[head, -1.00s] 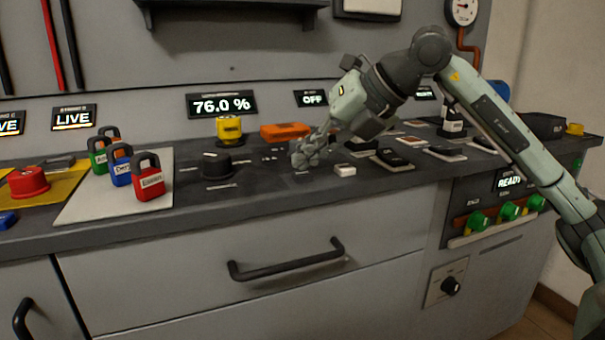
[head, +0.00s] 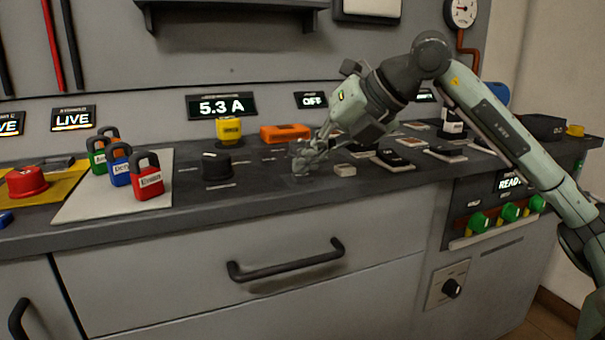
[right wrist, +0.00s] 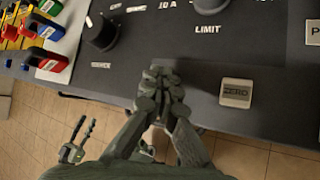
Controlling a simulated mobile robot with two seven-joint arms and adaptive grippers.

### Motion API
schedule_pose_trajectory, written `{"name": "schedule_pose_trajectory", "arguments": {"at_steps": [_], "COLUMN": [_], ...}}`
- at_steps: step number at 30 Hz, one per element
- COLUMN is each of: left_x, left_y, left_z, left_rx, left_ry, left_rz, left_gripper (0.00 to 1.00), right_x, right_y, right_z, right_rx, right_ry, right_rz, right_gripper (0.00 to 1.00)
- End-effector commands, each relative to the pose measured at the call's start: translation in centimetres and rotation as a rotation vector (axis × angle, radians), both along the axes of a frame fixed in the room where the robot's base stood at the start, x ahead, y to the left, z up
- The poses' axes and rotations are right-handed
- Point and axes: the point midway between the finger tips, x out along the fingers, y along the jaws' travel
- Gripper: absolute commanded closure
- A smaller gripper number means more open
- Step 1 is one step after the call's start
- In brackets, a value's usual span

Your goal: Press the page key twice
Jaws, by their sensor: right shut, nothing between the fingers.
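My right gripper (head: 302,168) is shut and empty, pointing down at the dark bench panel. In the right wrist view its fingertips (right wrist: 160,75) are close together over the panel. I cannot tell whether they touch anything, and no key marked page is readable; the fingers hide the panel under them. A pale square key (right wrist: 236,93) with a small, unclear label lies to their right; what looks like the same key (head: 345,170) shows in the head view. The wall display (head: 222,107) reads 5.3 A.
A black knob (head: 217,166) stands left of the gripper, with a yellow block (head: 229,130) and an orange block (head: 285,133) behind. Padlocks (head: 149,177) stand on a pale plate (head: 80,204). Dark devices (head: 392,158) lie to the right. A drawer handle (head: 286,260) is below.

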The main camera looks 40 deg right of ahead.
Motion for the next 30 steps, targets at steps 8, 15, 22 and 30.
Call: {"name": "schedule_pose_trajectory", "arguments": {"at_steps": [8, 15, 22, 30], "left_x": [0.0, 0.0, 0.0, 0.0], "left_y": [0.0, 0.0, 0.0, 0.0], "left_z": [0.5, 1.6, 1.5, 2.4], "left_rx": [0.000, 0.000, 0.000, 0.000], "left_ry": [0.000, 0.000, 0.000, 0.000], "left_rz": [0.000, 0.000, 0.000, 0.000], "left_gripper": [0.60, 0.60, 0.60, 0.60], "right_x": [0.0, 0.0, 0.0, 0.0], "right_y": [0.0, 0.0, 0.0, 0.0], "right_z": [0.4, 1.7, 1.6, 2.6], "right_rx": [0.000, -0.001, -0.001, -0.001], "right_ry": [0.003, 0.002, 0.001, 0.000], "right_rz": [0.001, -0.001, 0.000, -0.001], "right_gripper": [1.00, 1.00, 1.00, 1.00]}}
